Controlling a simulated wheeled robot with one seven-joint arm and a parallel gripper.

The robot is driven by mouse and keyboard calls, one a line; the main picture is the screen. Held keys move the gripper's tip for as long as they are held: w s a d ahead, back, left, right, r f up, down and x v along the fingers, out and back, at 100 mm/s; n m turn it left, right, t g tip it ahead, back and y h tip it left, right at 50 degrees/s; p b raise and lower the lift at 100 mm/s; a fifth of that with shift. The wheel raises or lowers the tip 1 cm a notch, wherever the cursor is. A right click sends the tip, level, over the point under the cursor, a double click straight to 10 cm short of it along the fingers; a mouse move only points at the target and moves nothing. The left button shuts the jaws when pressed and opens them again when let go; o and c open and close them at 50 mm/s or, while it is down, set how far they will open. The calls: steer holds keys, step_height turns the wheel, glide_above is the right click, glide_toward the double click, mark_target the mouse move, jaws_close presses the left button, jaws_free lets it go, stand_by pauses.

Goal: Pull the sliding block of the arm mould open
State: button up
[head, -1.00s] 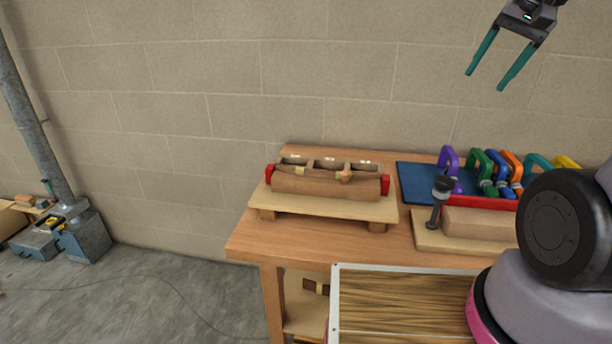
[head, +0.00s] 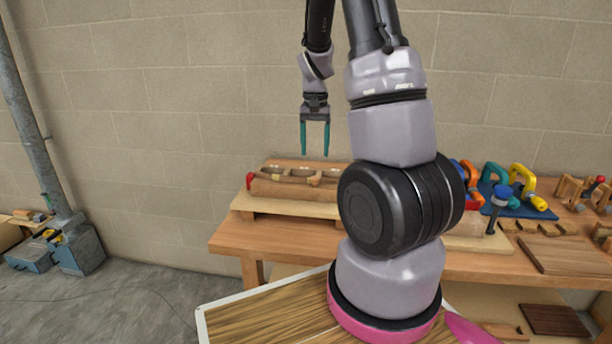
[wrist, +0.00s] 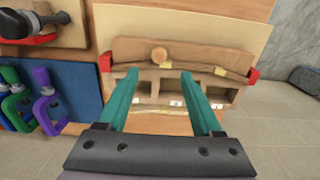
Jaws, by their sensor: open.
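The arm mould (head: 292,186) is a brown wooden form with a curved front block and red end pieces. It sits on a pale board (head: 290,209) on the workbench, and my arm hides its right end in the head view. In the wrist view the mould (wrist: 200,58) shows whole, with a round wooden knob (wrist: 159,55) on its block and open compartments on the near side. My gripper (head: 315,155) points down above the mould, open and empty. In the wrist view its teal fingers (wrist: 158,75) stand apart on either side of the knob in the picture; the height gap is unclear.
Coloured clamps (head: 515,185) lie on a blue mat (wrist: 62,92) beside the mould. A dark-knobbed tool (wrist: 35,27) stands nearby. Wooden pieces (head: 560,245) cover the bench's right side. A block wall is behind; the space above the mould is clear.

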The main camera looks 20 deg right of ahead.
mark_target(315, 177)
step_height(315, 177, down, 9)
steer(key=shift+d+r, duration=0.1)
steer(key=shift+r, duration=0.05)
jaws_close()
stand_by(1.5)
